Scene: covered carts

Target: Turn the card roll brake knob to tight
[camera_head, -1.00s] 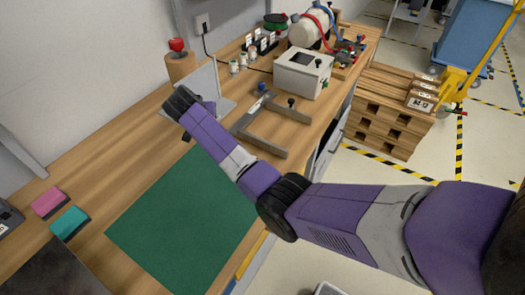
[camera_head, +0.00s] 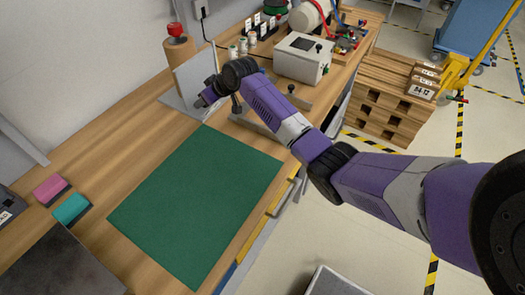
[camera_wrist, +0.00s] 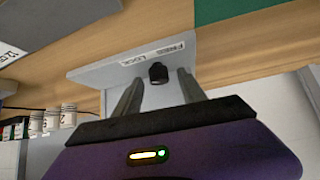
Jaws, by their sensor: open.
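A tan card roll (camera_head: 180,56) stands at the back of the bench, with a red knob (camera_head: 175,30) on top. In front of it is an upright grey panel (camera_head: 192,78). The wrist view shows a labelled grey plate (camera_wrist: 90,72) with a black knob (camera_wrist: 158,72); the label seems to end in "LOCK". I cannot tell which knob is the card roll brake. My gripper (camera_wrist: 159,84) is open and empty. Its fingers point toward the black knob, one on each side in the picture; contact is not clear. In the head view my gripper (camera_head: 206,98) is beside the panel.
A green mat (camera_head: 195,205) covers the front of the bench. A grey frame (camera_head: 250,122) and a white box (camera_head: 302,58) stand to the right of the panel. Pink (camera_head: 50,188) and teal (camera_head: 71,209) blocks lie at left. White cups (camera_wrist: 52,118) show in the wrist view.

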